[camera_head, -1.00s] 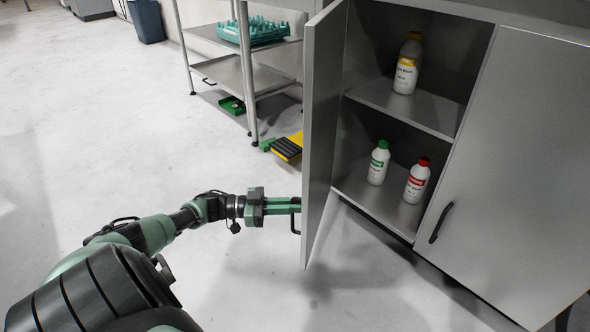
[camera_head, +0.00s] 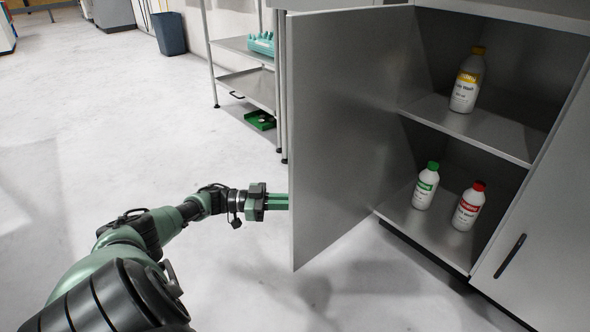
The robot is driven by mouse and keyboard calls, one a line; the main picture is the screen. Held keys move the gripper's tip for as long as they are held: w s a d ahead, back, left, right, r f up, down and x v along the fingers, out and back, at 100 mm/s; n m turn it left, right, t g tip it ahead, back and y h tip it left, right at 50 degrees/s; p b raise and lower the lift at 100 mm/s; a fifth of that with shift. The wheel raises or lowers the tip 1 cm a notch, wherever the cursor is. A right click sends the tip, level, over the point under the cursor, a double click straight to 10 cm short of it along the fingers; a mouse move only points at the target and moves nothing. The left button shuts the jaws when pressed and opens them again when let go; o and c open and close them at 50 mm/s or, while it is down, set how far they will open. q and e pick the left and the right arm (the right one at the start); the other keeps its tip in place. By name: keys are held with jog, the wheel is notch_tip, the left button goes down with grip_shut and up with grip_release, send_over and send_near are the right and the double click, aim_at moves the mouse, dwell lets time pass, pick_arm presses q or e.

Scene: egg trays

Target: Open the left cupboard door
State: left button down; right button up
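The left cupboard door (camera_head: 345,125) stands wide open, swung out to the left, with its inner face showing. My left gripper (camera_head: 278,201) is at the door's free edge, low down. Its fingertips and the door handle are hidden behind the door, so I cannot tell whether it is shut on the handle. The cupboard's left compartment shows a shelf (camera_head: 490,135). A yellow-capped bottle (camera_head: 466,82) stands on the shelf. A green-capped bottle (camera_head: 425,188) and a red-capped bottle (camera_head: 468,208) stand on the cupboard floor. My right gripper is not in view.
The right cupboard door (camera_head: 550,235) is closed, with a dark handle (camera_head: 510,256). A metal rack (camera_head: 250,88) with a teal tray (camera_head: 262,44) stands behind the open door. A green box (camera_head: 260,121) lies under it. The floor at left is clear.

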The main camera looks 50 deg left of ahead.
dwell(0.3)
pick_arm(q)
jog(key=c, duration=1.5)
grip_release()
jog(key=shift+w, duration=0.1)
jog(key=shift+a, duration=0.1)
jog(key=v, duration=0.7)
jog(key=shift+s+a+p, duration=0.25)
jog(key=shift+s+p, duration=0.1)
jog(key=shift+p, duration=0.05)
